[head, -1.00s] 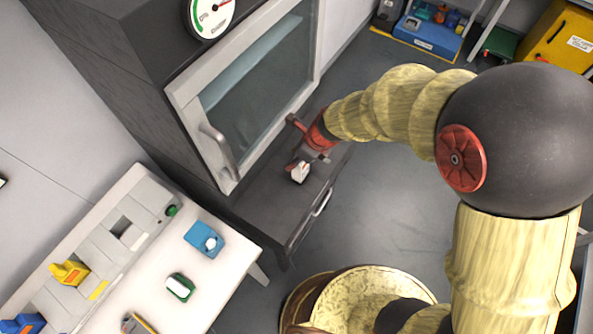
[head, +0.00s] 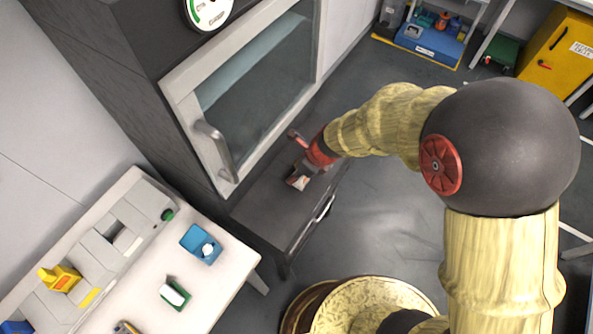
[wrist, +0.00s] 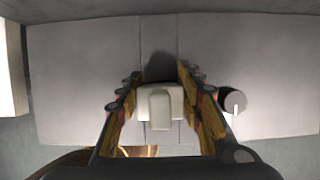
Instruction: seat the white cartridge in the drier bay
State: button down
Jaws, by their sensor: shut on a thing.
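The white cartridge (wrist: 160,104) is between the fingers of my gripper (wrist: 160,95) in the wrist view, with a raised tab towards the camera. My gripper is shut on it. In the head view my gripper (head: 298,174) is low over the dark ledge, in front of the glass-doored cabinet. The cartridge is mostly hidden there. In the wrist view a pale grey panel (wrist: 80,80) with a narrow centre strip lies behind the cartridge, with a dark patch just above it. I cannot tell whether the cartridge touches the panel, or which part is the drier bay.
A dark knob (wrist: 232,101) with a white mark is right of the gripper. A white bench (head: 225,268) at left carries a blue block (head: 200,244) and a green-and-white block (head: 174,294). The floor right of the ledge is clear.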

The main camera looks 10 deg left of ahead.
jog(key=shift+f, duration=0.2)
jog(key=c, duration=1.2)
grip_release()
jog(key=shift+r, duration=0.1)
jog(key=shift+r, duration=0.4)
jog(key=p+v, duration=0.6)
jog(key=v, duration=0.6)
jog(key=shift+d+r, duration=0.1)
jog(key=shift+r, duration=0.1)
